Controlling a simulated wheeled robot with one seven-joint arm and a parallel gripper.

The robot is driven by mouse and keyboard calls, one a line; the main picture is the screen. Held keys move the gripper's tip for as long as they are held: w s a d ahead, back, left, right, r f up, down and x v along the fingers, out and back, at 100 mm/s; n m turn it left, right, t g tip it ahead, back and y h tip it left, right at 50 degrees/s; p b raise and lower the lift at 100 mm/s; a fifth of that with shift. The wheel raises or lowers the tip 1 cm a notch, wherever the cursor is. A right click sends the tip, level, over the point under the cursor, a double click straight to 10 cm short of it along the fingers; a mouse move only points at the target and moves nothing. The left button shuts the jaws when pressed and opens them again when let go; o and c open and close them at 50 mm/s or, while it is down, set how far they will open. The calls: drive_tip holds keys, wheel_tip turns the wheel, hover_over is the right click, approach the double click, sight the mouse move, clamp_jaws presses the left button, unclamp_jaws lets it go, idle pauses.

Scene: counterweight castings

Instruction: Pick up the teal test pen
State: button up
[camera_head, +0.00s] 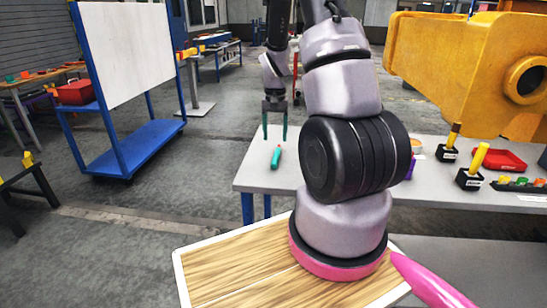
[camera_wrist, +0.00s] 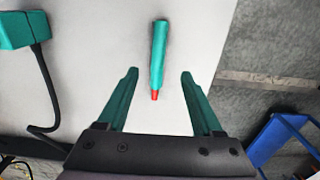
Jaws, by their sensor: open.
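The teal test pen (camera_head: 276,157) lies on the grey table (camera_head: 258,176) near its left end in the head view. In the wrist view the pen (camera_wrist: 157,58) lies lengthwise on the pale tabletop (camera_wrist: 95,75), with its red tip (camera_wrist: 154,95) towards my gripper. My gripper (camera_wrist: 159,73) is open, with one teal finger on each side of the line of the pen. The red tip shows between the fingers and most of the pen extends beyond them. In the head view my gripper (camera_head: 275,137) points down above the pen, with nothing between its fingers.
A teal box (camera_wrist: 16,30) with a black cable (camera_wrist: 48,90) lies left in the wrist view. Black holders with yellow handles (camera_head: 470,178) and a red tray (camera_head: 499,160) stand farther right on the table. The tabletop around the pen is clear.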

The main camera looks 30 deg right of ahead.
sight(276, 155)
drive_tip(key=f, duration=0.7)
drive_tip(key=shift+s+f, duration=0.2)
drive_tip(key=shift+s, duration=0.05)
clamp_jaws()
